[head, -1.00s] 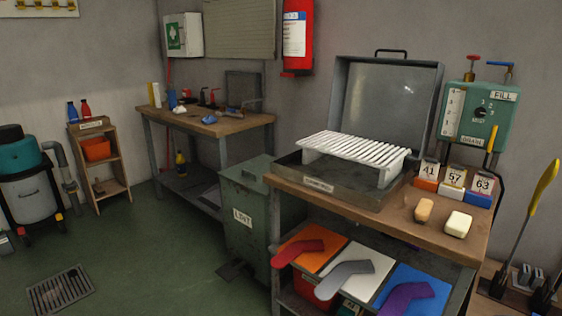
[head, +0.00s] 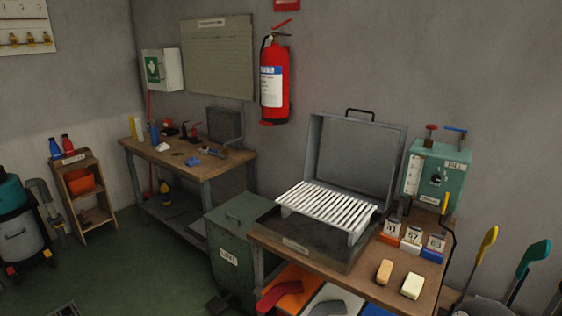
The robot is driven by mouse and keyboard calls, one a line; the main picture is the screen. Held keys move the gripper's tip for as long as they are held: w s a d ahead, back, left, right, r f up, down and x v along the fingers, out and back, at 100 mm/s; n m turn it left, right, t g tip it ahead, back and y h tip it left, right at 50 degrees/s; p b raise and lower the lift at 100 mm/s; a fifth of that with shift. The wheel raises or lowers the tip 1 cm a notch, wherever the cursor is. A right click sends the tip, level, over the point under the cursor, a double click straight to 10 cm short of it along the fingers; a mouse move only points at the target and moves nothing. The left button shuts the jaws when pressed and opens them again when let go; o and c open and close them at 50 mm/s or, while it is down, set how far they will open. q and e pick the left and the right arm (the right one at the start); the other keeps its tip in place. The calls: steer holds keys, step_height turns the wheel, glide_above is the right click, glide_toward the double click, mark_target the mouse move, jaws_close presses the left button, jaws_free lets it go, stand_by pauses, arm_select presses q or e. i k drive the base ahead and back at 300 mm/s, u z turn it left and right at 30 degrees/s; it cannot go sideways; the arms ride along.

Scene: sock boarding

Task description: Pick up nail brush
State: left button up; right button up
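Two small blocks lie side by side on the front right of the wooden bench (head: 330,282): an orange-tan block (head: 384,272) and a cream block (head: 412,286). Either could be the nail brush; bristles are too small to make out, so I cannot tell which. Neither of my grippers is in the head view.
An open grey case (head: 353,160) with a white slatted rack (head: 328,210) stands behind the blocks. Numbered blocks (head: 411,240) and a green control box (head: 436,175) are nearby. A green bin (head: 232,255) stands left of the bench. Long-handled tools (head: 487,245) stand at right.

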mark_target(383, 275)
steer(key=z, duration=0.4)
steer(key=i, duration=0.85)
